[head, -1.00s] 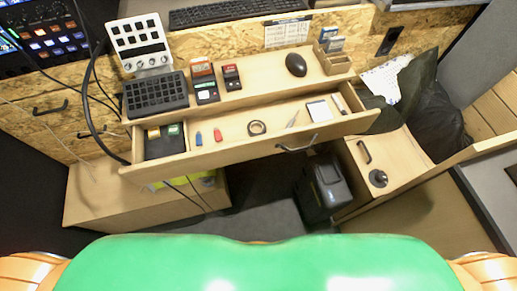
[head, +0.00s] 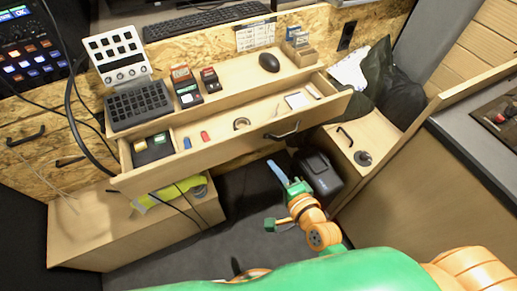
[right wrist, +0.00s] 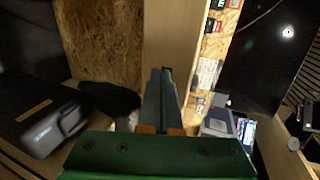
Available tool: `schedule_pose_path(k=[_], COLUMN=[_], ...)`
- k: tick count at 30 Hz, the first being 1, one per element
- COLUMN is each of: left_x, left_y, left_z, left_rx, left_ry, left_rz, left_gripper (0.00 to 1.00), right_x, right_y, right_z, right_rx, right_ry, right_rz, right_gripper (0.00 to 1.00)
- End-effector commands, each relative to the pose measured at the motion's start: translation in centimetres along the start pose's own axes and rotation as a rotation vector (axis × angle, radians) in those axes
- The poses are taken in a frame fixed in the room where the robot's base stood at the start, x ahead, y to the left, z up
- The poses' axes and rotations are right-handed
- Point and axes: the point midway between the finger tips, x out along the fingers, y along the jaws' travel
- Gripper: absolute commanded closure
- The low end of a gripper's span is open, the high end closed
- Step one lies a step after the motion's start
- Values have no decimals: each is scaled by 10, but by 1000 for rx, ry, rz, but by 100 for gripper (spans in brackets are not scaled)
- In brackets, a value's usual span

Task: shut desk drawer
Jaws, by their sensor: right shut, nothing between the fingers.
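The desk drawer (head: 215,150) is pulled open below the desk top in the head view. Its dark bar handle (head: 283,133) is on the front panel, right of the middle. Inside lie a black tray, a blue and a red stick, a ring-shaped roll and a white pad. My right gripper (head: 276,171) is below and in front of the drawer, near the handle but apart from it in the picture. Its fingers are together and empty; they also show in the right wrist view (right wrist: 164,90). My left gripper is not in view.
A black bin (head: 319,175) stands on the floor by the right cabinet (head: 372,142). A low wooden box (head: 95,235) stands at the left. A mouse (head: 269,62), card readers and a keypad (head: 139,106) sit on the desk top. Loose cables hang at the left.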

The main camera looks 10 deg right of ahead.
Motion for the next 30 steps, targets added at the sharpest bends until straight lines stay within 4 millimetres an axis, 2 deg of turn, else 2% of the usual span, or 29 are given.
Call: schedule_pose_path(k=[6,12,18,30], left_x=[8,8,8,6], left_y=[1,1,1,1], left_z=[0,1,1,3], left_rx=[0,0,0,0], left_ry=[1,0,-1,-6], left_rz=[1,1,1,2], left_gripper=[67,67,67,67], right_x=[49,79,90,90], right_y=[1,-8,-11,-12], right_z=[0,0,0,0], right_rx=[-1,-2,-3,-4], right_ry=[0,-1,-1,0], right_rz=[-2,0,2,2], right_gripper=[100,100,100,100])
